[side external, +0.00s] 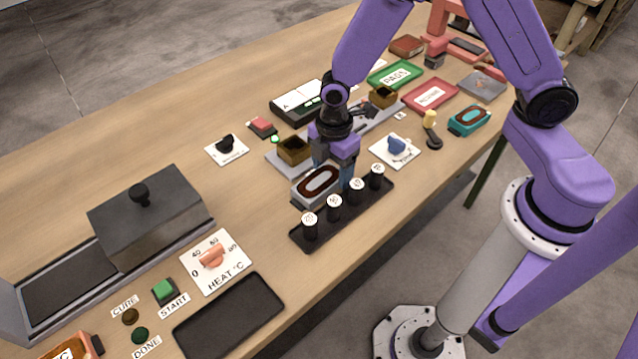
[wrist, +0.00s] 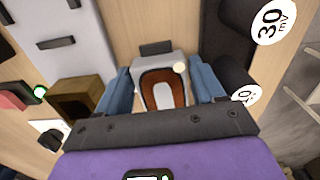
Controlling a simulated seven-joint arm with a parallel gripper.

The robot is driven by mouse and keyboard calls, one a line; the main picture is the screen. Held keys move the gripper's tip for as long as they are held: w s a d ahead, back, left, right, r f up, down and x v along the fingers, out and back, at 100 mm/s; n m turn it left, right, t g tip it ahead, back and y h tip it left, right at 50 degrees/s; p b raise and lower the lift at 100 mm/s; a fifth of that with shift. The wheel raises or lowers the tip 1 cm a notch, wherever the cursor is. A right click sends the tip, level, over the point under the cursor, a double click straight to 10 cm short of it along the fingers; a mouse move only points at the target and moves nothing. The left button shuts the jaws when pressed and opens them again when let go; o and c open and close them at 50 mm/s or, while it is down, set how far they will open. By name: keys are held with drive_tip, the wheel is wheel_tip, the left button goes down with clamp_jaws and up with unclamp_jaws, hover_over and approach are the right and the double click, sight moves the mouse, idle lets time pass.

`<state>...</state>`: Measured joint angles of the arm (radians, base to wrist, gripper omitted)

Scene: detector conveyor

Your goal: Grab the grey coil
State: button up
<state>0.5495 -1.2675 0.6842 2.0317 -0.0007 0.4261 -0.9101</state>
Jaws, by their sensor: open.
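The grey coil (side external: 317,186), a pale grey block with a brown oval ring on top, sits on the table behind the black rack of round-topped weights. It also shows in the wrist view (wrist: 165,88). My gripper (side external: 335,168) is low over the coil, pointing down. In the wrist view my gripper (wrist: 163,84) is open, with one blue finger on each side of the coil. The near part of the coil is hidden by the gripper body in the wrist view.
The black rack (side external: 300,238) with several labelled cylinders stands close in front. A brown open box (side external: 294,150) on a grey rail is just behind. A blue-knob dial (side external: 396,148) and a teal coil (side external: 469,120) lie to the right. Bare table lies to the left.

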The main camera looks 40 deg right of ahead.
drive_tip(key=c, duration=0.9)
drive_tip(key=shift+r, duration=0.15)
